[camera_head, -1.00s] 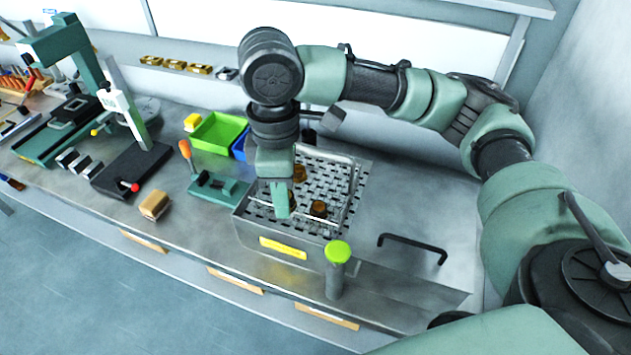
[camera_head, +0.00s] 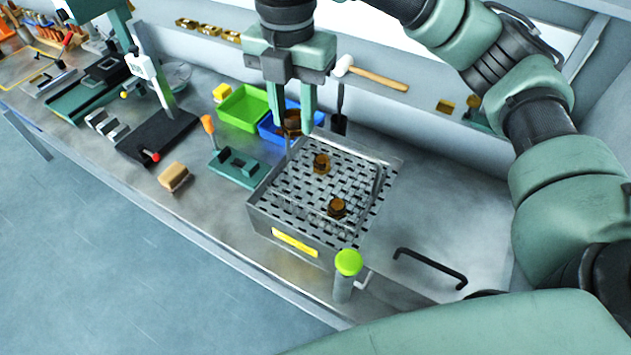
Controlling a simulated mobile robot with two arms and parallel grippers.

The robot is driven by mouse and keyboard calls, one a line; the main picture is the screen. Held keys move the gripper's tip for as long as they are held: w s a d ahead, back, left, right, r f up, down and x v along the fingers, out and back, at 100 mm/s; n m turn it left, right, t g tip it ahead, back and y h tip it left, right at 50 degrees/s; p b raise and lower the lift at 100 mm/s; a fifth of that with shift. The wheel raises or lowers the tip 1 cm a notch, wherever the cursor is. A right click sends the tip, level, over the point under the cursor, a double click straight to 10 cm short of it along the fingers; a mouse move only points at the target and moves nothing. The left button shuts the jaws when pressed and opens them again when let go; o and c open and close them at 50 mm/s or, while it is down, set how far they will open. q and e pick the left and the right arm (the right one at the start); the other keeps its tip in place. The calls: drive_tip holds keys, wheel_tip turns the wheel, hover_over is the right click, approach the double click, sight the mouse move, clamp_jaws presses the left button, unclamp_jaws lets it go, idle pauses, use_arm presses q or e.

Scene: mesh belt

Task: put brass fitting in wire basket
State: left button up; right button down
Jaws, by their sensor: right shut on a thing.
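A brown-gold brass fitting (camera_head: 291,123) is between the fingers of my right gripper (camera_head: 293,126), which is shut on it at the back left corner of a metal box. Two similar fittings, one further back (camera_head: 321,163) and one nearer the front (camera_head: 337,207), rest on the slotted mesh inside. The box, seemingly the wire basket (camera_head: 262,224), has a yellow front label and a thin wire frame or handle along its right side. I cannot tell whether the held fitting touches the mesh. My left gripper is not in view.
A green bin (camera_head: 243,108) and a blue bin (camera_head: 270,129) stand behind the box at left. A green knob (camera_head: 348,262) rises at its front, and a black handle (camera_head: 430,268) lies to the right. A green fixture (camera_head: 234,168) and tan block (camera_head: 174,176) are at left.

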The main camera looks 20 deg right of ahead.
sight(299, 195)
wheel_tip(299, 195, down, 18)
drive_tip(key=shift+p, duration=0.95)
drive_tip(key=shift+f, duration=0.1)
drive_tip(key=c, duration=1.3)
unclamp_jaws()
wheel_tip(299, 195, up, 12)
drive_tip(key=b, duration=0.2)
